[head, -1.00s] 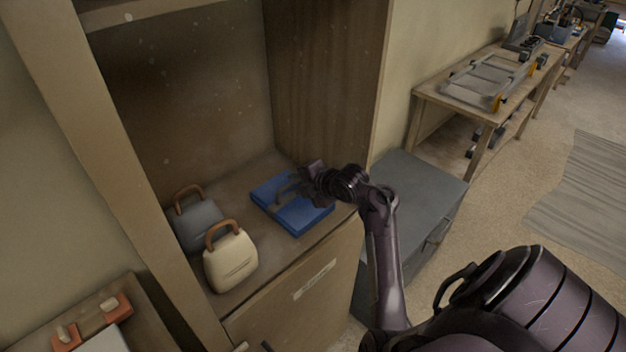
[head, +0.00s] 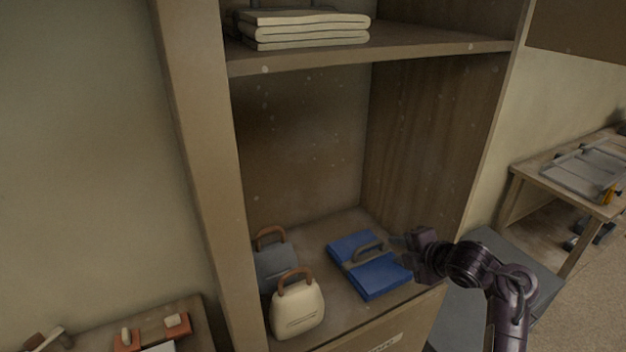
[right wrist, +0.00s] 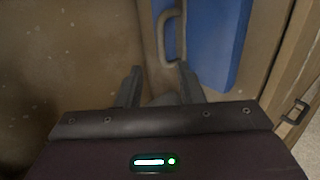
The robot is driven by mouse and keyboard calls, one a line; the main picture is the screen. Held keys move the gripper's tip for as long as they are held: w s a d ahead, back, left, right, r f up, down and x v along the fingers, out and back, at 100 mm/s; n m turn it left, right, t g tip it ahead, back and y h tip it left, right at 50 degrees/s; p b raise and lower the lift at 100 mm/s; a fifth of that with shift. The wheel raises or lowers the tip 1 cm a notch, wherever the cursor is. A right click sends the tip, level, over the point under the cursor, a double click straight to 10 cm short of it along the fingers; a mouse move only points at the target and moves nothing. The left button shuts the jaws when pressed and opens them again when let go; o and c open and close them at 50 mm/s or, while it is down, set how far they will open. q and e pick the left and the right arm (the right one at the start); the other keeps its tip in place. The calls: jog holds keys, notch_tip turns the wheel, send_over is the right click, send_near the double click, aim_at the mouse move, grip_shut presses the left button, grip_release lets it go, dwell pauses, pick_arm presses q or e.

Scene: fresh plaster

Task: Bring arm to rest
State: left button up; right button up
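My right gripper (head: 400,244) is at the right side of the cabinet's lower compartment, at the near right edge of a flat blue case (head: 375,278) with a grey handle. In the right wrist view my right gripper (right wrist: 158,88) has its two fingers apart with nothing held between them. The blue case (right wrist: 212,40) and its handle lie beyond the fingertips there, apart from them. My left gripper is in neither view.
A cream bag (head: 298,312) and a grey bag (head: 272,268) stand left of the blue case on the cabinet floor. Folded cloths (head: 305,30) lie on the upper shelf (head: 400,52). A grey cabinet (head: 520,262) and a workbench (head: 560,180) are to the right.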

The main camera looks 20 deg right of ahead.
jog(key=s+a+f+m+g, duration=0.4)
jog(key=s+a+m, duration=0.5)
jog(key=s+a, duration=0.15)
jog(key=s+a+f+m+g, duration=0.35)
jog(key=s+a+m, duration=0.5)
jog(key=a, duration=0.35)
notch_tip(320, 180, down, 35)
jog(key=s+g+b, duration=0.2)
jog(key=b, duration=0.5)
jog(key=s+d+f+b, duration=0.2)
jog(key=s+f, duration=0.8)
jog(key=f, duration=0.2)
jog(key=s+d+f+h+b, duration=0.1)
jog(key=s+d+f+b, duration=0.1)
jog(key=s+f, duration=0.7)
notch_tip(320, 180, down, 4)
jog(key=shift+s+d+f+n+g+b, duration=0.2)
jog(key=shift+s+n+g+b, duration=0.2)
jog(key=shift+b, duration=0.3)
